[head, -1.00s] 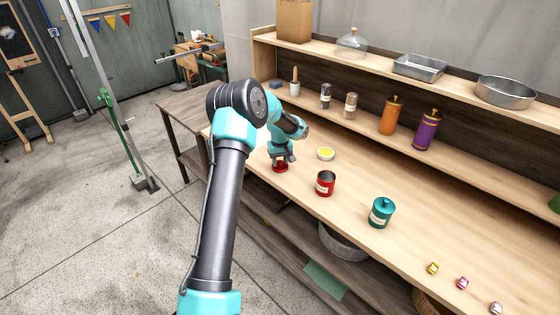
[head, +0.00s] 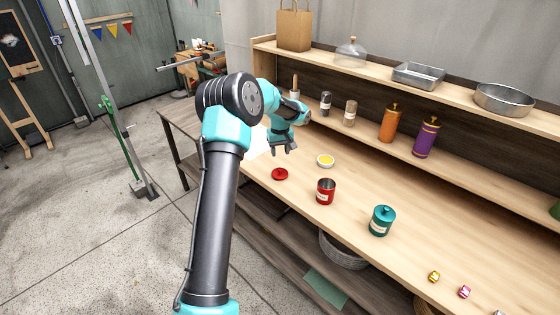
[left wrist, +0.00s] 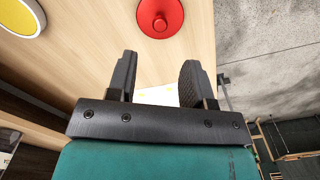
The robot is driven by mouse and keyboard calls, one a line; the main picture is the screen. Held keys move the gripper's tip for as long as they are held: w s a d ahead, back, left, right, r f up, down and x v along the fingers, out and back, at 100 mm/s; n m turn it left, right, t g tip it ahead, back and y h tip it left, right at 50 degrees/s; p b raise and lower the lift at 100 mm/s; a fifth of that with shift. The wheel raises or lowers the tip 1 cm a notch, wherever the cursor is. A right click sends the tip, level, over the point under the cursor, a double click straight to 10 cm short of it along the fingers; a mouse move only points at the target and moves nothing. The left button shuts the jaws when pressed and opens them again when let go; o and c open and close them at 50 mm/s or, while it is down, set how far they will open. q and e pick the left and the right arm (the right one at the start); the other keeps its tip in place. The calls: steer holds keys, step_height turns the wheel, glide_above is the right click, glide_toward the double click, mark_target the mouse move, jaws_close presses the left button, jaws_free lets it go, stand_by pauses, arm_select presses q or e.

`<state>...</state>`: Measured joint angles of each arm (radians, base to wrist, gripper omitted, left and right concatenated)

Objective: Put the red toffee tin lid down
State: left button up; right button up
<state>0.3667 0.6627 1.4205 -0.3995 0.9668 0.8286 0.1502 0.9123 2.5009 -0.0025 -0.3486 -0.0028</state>
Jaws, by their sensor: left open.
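The red toffee tin lid (head: 280,174) lies flat on the wooden bench near its front edge, knob up. It also shows in the left wrist view (left wrist: 160,17), beyond my fingertips. The open red tin (head: 326,191) stands to the right of the lid, without its lid on. My left gripper (head: 284,148) is open and empty, above and behind the lid and apart from it. In the left wrist view its two fingers (left wrist: 156,75) are spread with nothing between them. My right gripper is not in view.
Shelves with orange (head: 390,123) and purple (head: 426,138) canisters line the back.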

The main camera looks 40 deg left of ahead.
arm_select(q)
steer(key=shift+r, duration=1.5)
steer(key=shift+a, duration=0.15)
